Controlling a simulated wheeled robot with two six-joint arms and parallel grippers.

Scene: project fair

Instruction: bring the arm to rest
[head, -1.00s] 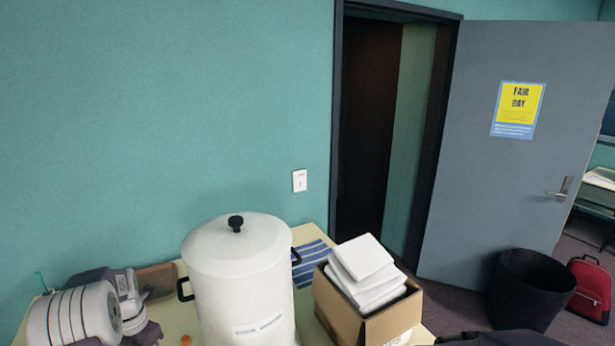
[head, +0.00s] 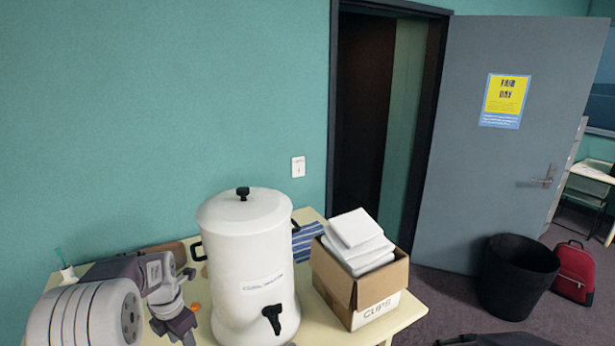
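My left arm (head: 130,295) comes in at the lower left, over the left part of the table. Its wrist links are bent downward beside the white urn (head: 243,255). The fingers of my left gripper do not show clearly; they seem cut off by the bottom edge of the head view. At the bottom right only a dark piece, perhaps of my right arm, shows; no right gripper fingers are visible. The urn stands upright on the pale yellow table (head: 408,310), with a black lid knob and a black tap.
A cardboard box (head: 370,297) marked CUPS, with white stacked items, stands right of the urn. A striped blue cloth (head: 307,240) lies behind. A black bin (head: 517,277) and red backpack (head: 573,272) stand on the floor by the open grey door (head: 495,190).

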